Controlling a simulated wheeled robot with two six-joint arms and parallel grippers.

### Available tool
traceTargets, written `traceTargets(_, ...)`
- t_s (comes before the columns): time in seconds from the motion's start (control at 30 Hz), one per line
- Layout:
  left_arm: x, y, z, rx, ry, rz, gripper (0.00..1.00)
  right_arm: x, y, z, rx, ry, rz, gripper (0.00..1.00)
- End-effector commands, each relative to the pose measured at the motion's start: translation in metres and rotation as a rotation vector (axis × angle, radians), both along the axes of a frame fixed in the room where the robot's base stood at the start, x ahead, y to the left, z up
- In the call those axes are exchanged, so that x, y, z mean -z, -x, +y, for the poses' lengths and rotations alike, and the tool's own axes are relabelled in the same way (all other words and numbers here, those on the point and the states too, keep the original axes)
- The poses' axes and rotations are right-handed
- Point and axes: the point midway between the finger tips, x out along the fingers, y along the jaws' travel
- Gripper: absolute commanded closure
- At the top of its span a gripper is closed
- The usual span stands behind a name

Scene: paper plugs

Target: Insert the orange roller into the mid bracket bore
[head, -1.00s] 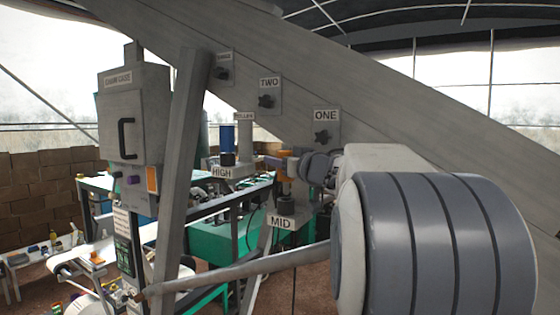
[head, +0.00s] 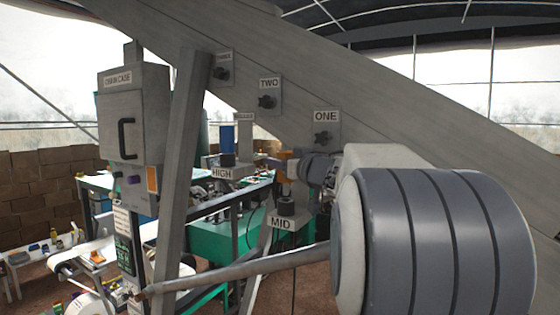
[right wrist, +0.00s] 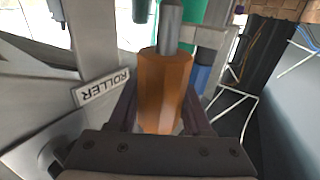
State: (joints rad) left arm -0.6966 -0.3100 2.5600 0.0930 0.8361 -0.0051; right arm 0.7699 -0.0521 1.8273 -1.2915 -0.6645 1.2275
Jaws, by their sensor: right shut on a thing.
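The orange roller (right wrist: 163,88) is an orange faceted cylinder with a grey shaft (right wrist: 170,25) at one end. My right gripper (right wrist: 160,112) is shut on it, with one finger on each side in the right wrist view. In the head view the roller (head: 292,169) is small and partly covered by the gripper. It appears above the mid bracket (head: 281,223), which carries a MID label and a dark round collar (head: 286,206). The bore's opening cannot be made out. My left gripper is not in view.
A HIGH bracket (head: 222,173) with a blue cylinder (head: 227,138) stands left of the roller. A sloping grey beam with knobs labelled ONE (head: 325,116) and TWO (head: 269,83) runs behind. A grey upright post (head: 180,165) and a chain case (head: 134,110) stand at left.

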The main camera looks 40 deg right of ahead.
Motion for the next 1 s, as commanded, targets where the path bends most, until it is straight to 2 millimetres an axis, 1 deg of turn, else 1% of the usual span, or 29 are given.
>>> traceTargets(0.07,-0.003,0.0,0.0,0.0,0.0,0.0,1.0,-0.001,0.0,0.0,0.0,0.0,0.0,1.0)
traceTargets(0.47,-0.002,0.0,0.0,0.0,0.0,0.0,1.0,0.001,0.0,0.0,0.0,0.0,-0.001,1.0)
traceTargets(1.0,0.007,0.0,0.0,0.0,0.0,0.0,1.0,0.013,0.0,0.0,0.0,-0.001,0.0,1.0)
